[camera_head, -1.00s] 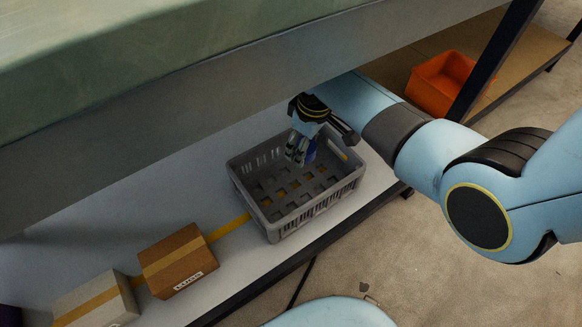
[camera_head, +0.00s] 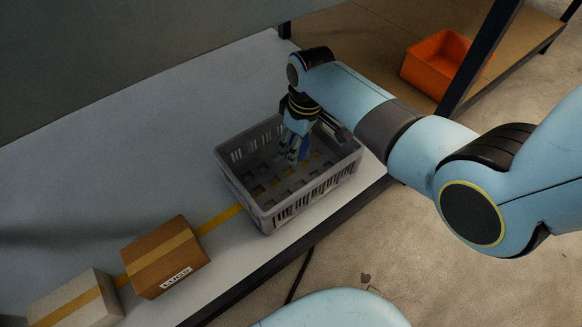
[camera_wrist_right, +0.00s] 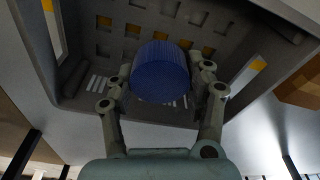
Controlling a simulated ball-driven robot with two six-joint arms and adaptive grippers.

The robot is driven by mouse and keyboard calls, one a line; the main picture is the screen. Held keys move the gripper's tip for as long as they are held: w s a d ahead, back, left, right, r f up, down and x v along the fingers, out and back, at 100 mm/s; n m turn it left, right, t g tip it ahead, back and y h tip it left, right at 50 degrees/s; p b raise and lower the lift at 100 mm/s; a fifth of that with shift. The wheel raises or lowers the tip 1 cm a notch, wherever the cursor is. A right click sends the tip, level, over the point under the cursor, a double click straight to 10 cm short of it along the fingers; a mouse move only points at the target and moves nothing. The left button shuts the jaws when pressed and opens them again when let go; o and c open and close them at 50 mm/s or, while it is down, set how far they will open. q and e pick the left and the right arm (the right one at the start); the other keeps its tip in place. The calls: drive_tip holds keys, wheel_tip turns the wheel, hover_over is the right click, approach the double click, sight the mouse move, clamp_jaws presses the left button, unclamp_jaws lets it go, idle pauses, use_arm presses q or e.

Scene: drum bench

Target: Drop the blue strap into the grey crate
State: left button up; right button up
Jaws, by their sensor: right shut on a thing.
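In the head view only a small blue piece of the strap (camera_head: 304,149) shows beside the fingers. The crate floor (camera_wrist_right: 115,42) lies beyond the strap in the wrist view. My left gripper is not in view.
A brown box (camera_head: 165,257) and a paler box (camera_head: 75,300) stand on the shelf left of the crate. A yellow stripe (camera_head: 220,218) runs along the shelf. An orange bin (camera_head: 440,66) sits at the upper right. The bench edge overhangs the shelf.

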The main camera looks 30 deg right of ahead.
drive_tip(key=o, duration=1.2)
drive_tip(key=r, duration=0.4)
drive_tip(key=s+r, duration=0.1)
drive_tip(key=r, duration=0.7)
drive_tip(key=shift+s+d, duration=0.15)
drive_tip(key=shift+d, duration=0.2)
